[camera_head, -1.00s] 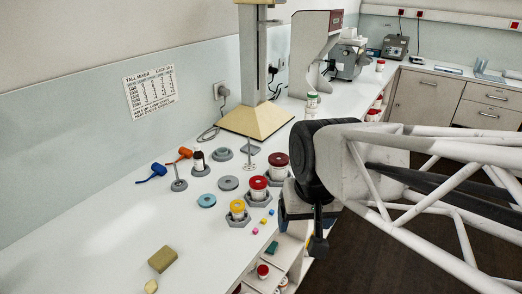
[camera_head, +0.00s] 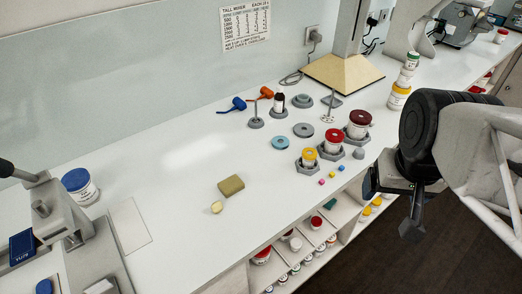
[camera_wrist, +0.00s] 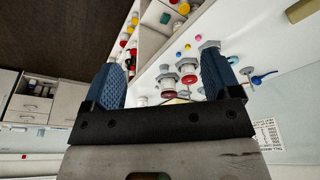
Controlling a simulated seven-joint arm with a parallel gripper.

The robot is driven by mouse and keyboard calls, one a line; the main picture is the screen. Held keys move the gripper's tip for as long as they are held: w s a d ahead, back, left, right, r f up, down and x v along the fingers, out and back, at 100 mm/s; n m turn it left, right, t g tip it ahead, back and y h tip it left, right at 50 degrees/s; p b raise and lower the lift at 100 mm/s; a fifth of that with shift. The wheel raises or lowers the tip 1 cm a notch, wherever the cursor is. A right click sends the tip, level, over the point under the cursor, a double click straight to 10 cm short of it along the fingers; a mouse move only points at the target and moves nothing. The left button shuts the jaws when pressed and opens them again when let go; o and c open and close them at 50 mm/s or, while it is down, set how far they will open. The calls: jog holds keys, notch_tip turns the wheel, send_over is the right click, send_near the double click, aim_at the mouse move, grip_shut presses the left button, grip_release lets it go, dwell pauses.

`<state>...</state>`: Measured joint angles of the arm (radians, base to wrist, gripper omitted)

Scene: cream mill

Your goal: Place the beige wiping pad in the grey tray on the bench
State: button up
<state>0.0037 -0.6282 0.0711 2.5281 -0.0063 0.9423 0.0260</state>
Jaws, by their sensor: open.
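A khaki-beige block (camera_head: 231,186), which looks like the wiping pad, lies flat on the white bench in the head view. A small pale yellow piece (camera_head: 217,207) lies just in front of it. What looks like the block's end shows at the top right of the wrist view (camera_wrist: 303,10). My gripper (camera_head: 392,205) is open and empty, to the right of the bench's front edge and well apart from the block. Its two blue fingers stand wide apart in the wrist view (camera_wrist: 163,72). I cannot make out a grey tray for certain in the current views.
Lidded jars in grey holders (camera_head: 333,140), small coloured cubes and grey discs stand right of the block. A blue-lidded tub (camera_head: 79,186) and a grey machine (camera_head: 75,230) stand at the left. Shelves (camera_head: 318,232) lie below the front edge.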

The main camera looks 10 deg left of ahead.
jog(key=w+a+f+m+g+y, duration=0.1)
jog(key=w+a+f+m, duration=0.1)
jog(key=w+a, duration=0.5)
jog(key=m+g+y, duration=0.2)
jog(key=m+g, duration=0.3)
jog(key=m, duration=0.2)
send_near(231, 183)
jog(key=f, duration=0.1)
jog(key=shift+s+d+f, duration=0.15)
jog(key=shift+s+f, duration=0.05)
jog(key=shift+s, duration=0.1)
jog(key=shift+x, duration=1.3)
jog(key=shift+a+x, duration=0.15)
jog(key=shift+x, duration=1.15)
jog(key=shift+a+x, duration=0.2)
jog(key=shift+x, duration=1.05)
jog(key=shift+w, duration=0.1)
